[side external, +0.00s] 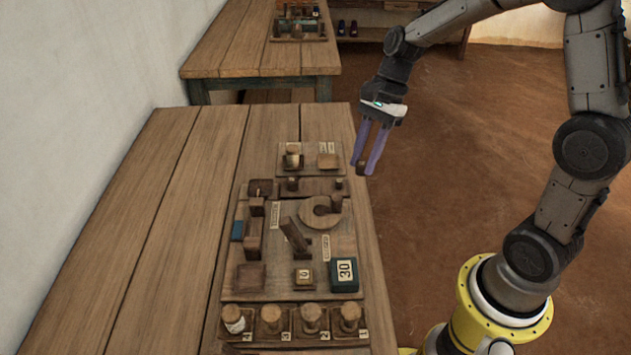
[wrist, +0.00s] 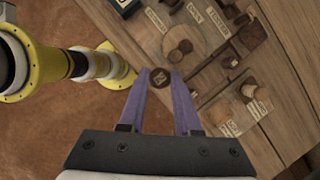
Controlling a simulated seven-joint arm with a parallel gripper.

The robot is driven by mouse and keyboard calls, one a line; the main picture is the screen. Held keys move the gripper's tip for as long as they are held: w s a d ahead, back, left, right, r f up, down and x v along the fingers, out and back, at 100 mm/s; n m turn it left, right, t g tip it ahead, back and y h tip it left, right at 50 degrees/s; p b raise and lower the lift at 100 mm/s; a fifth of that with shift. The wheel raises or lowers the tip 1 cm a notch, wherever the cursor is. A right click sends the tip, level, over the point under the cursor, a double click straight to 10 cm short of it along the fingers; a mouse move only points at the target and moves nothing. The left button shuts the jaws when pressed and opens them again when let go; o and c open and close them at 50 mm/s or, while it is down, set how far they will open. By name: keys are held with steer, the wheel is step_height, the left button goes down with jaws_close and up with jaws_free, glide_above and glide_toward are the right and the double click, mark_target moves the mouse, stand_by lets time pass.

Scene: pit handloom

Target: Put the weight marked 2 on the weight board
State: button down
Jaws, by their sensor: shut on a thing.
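My gripper (side external: 364,166) is shut on a small dark round piece (side external: 361,167), held in the air near the table's right edge. In the wrist view the piece (wrist: 160,77) sits between the purple fingertips, with a pale mark on its face that I cannot read clearly. At the near end of the table, several wooden knobbed pieces stand in a row of numbered trays. One stands upright by the label 2 (side external: 311,317). I cannot tell for certain which part is the weight board; a wooden board (side external: 235,288) with several fittings lies behind that row.
The board holds a dark teal block marked 30 (side external: 344,274), a small block marked 0 (side external: 303,276), a slotted round disc (side external: 321,213) and a tilted wooden lever (side external: 294,234). A small tray (side external: 310,171) lies at its far end. The table's left side (side external: 130,220) is clear.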

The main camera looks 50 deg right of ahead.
steer(key=w+f, duration=0.2)
steer(key=w, duration=0.2)
steer(key=w+f, duration=0.3)
steer(key=w, duration=0.1)
steer(key=w+f, duration=0.3)
steer(key=w, duration=0.1)
steer(key=shift+f, duration=0.15)
steer(key=shift+w+f, duration=0.5)
steer(key=shift+f, duration=1.65)
steer(key=shift+f, duration=0.15)
steer(key=c, duration=0.6)
jaws_free()
